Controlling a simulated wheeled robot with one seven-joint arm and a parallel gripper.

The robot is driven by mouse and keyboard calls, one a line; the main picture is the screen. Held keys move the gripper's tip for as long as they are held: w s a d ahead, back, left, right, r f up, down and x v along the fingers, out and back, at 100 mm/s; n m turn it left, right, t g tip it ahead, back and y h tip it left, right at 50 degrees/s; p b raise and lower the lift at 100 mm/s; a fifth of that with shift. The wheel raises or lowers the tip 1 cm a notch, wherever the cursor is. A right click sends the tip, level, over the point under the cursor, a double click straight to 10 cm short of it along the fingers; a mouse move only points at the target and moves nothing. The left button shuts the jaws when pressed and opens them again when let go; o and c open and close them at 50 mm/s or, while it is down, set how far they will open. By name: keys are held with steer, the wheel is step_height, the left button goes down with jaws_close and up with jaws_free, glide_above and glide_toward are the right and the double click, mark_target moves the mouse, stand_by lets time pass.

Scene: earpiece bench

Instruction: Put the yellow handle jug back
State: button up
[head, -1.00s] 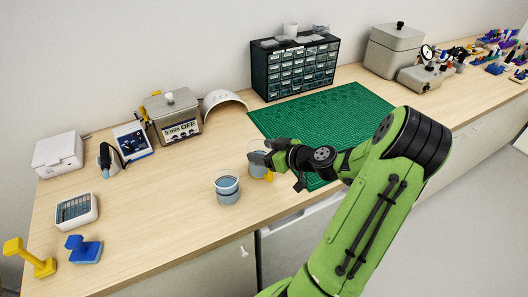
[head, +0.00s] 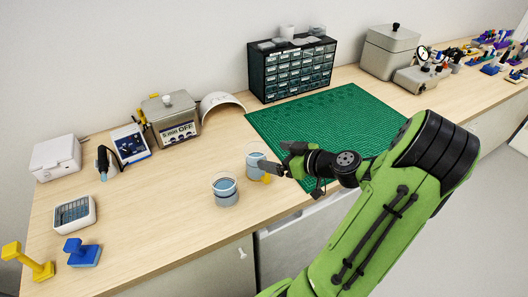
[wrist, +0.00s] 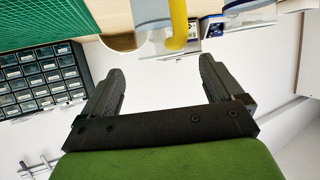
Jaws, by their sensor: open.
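The jug with the yellow handle (head: 255,160) stands upright on the wooden bench, just left of the green mat. Its yellow handle (head: 266,178) faces my gripper. The handle also shows at the top of the wrist view (wrist: 179,22), beyond the fingertips. My gripper (head: 275,168) is just right of the jug, close to it in the head view. In the wrist view my gripper (wrist: 160,75) has its two fingers wide apart with nothing between them. A second grey-blue vessel (head: 225,192) stands nearer the front, left of the jug; no handle shows on it.
The green mat (head: 330,120) lies right of the jug, with a drawer cabinet (head: 290,70) behind it. A metal cleaner box (head: 170,120) and a white curved shell (head: 222,106) stand behind. Blue (head: 82,252) and yellow (head: 30,262) stands are front left. The bench left of the vessels is clear.

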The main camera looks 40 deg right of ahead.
steer(key=v, duration=0.5)
steer(key=shift+s+r, duration=0.2)
steer(key=shift+s, duration=0.15)
